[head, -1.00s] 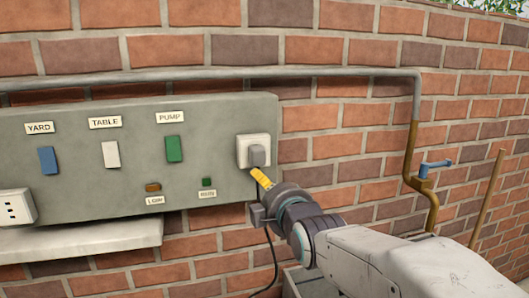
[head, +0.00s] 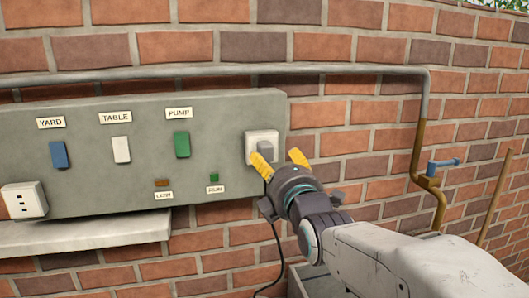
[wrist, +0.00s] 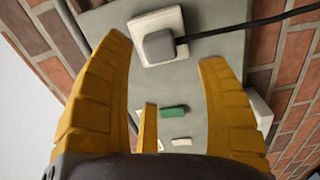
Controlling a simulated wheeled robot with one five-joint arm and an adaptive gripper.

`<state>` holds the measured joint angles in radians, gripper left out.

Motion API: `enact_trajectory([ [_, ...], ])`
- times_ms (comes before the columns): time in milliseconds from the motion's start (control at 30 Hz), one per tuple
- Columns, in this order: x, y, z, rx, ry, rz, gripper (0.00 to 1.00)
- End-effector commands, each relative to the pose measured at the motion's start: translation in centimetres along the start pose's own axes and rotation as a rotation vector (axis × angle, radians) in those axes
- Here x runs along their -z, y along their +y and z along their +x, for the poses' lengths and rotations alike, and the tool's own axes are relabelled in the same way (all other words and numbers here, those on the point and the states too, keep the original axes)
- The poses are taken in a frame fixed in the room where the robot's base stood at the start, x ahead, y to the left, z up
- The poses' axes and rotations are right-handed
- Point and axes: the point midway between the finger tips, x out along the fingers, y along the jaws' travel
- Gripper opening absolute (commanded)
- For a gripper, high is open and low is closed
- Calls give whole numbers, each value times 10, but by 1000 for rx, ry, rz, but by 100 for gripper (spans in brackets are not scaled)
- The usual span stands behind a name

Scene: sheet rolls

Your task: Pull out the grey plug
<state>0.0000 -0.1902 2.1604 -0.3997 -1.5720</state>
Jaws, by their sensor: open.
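The grey plug (wrist: 159,45) sits in a white socket (wrist: 150,22) on the grey panel, with a black cable running from its side. In the head view the plug (head: 266,149) is partly covered by a yellow finger, and the socket (head: 253,140) is at the panel's right end. My gripper (head: 279,160) is open and empty, its yellow fingers spread close to the plug. I see no contact with the plug.
The grey panel (head: 100,180) carries blue, white and green switches with labels. A white outlet (head: 23,201) and a ledge (head: 85,235) are at left. A pipe with a blue-handled tap (head: 443,165) is on the brick wall at right. The black cable (head: 275,250) hangs below.

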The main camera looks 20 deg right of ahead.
Motion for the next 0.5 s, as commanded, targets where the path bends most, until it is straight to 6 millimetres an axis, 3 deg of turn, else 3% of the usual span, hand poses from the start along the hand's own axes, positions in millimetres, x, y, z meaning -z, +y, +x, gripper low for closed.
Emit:
enact_trajectory([
  [267,0,2,15,2,0,1,67],
  [500,0,3,42,3,0,1,67],
])
